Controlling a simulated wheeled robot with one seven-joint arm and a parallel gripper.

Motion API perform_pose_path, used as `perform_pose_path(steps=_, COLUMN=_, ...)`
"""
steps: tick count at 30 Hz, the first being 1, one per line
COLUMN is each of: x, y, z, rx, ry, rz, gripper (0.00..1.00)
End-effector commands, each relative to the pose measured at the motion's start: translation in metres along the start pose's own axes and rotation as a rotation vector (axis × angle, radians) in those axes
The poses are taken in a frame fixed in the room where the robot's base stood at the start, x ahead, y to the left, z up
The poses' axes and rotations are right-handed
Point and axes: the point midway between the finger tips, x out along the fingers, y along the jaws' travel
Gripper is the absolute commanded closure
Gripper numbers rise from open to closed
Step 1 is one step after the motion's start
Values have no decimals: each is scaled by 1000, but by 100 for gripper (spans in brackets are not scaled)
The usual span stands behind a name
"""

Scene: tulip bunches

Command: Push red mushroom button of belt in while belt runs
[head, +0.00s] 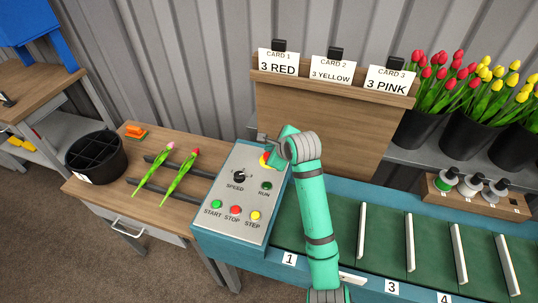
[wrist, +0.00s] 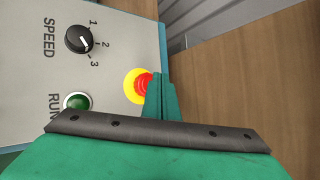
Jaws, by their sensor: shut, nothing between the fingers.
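The red mushroom button (wrist: 146,85) sits on a yellow round base at the edge of the grey control panel (wrist: 30,100). The RUN lamp (head: 266,186) looks dark green. The green belt (head: 340,222) has white dividers; its motion cannot be told from one frame.
The panel also has a speed knob (head: 239,177) and START (head: 216,204), STOP (head: 235,210) and STEP (head: 255,215) buttons. A wooden card board (head: 320,110) stands behind. Two tulips (head: 181,172) lie on the left table near a black bucket (head: 95,158).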

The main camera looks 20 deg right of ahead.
Motion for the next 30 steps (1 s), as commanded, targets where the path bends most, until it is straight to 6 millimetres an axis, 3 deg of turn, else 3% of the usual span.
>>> perform_pose_path(steps=11, x=-3, y=-3, z=1, rx=1, ry=1, rz=-2, gripper=100)
perform_pose_path(steps=30, x=-35, y=-26, z=25, rx=1, ry=0, rz=0, gripper=100)
